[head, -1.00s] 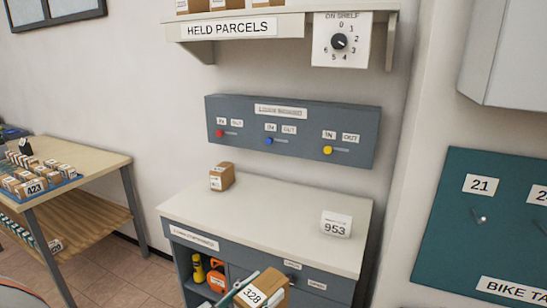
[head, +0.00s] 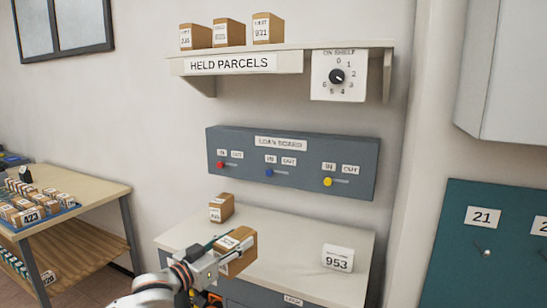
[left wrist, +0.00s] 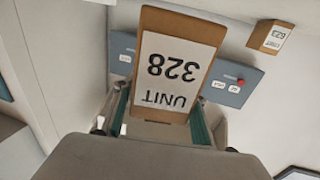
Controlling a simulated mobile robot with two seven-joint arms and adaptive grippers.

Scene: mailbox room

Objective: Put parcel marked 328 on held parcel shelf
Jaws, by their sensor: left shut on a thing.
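The parcel marked 328 (head: 244,257) is a brown box with a white label. My left gripper (head: 230,250) is shut on it and holds it above the counter's front edge. In the left wrist view, parcel 328 (left wrist: 176,65) sits between the fingers, its label upside down. The held parcel shelf (head: 300,60), labelled HELD PARCELS, is on the wall higher up. Three brown parcels (head: 229,34) stand on its left and middle part. A dial (head: 337,76) marked ON SHELF hangs at its right end. My right gripper is not in view.
The counter (head: 290,240) bears another brown parcel (head: 221,207) and a white 953 sign (head: 338,258). The loan board (head: 290,160) is on the wall between counter and shelf. The shelf top right of the three parcels is clear. A table (head: 95,195) with several small boxes stands left.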

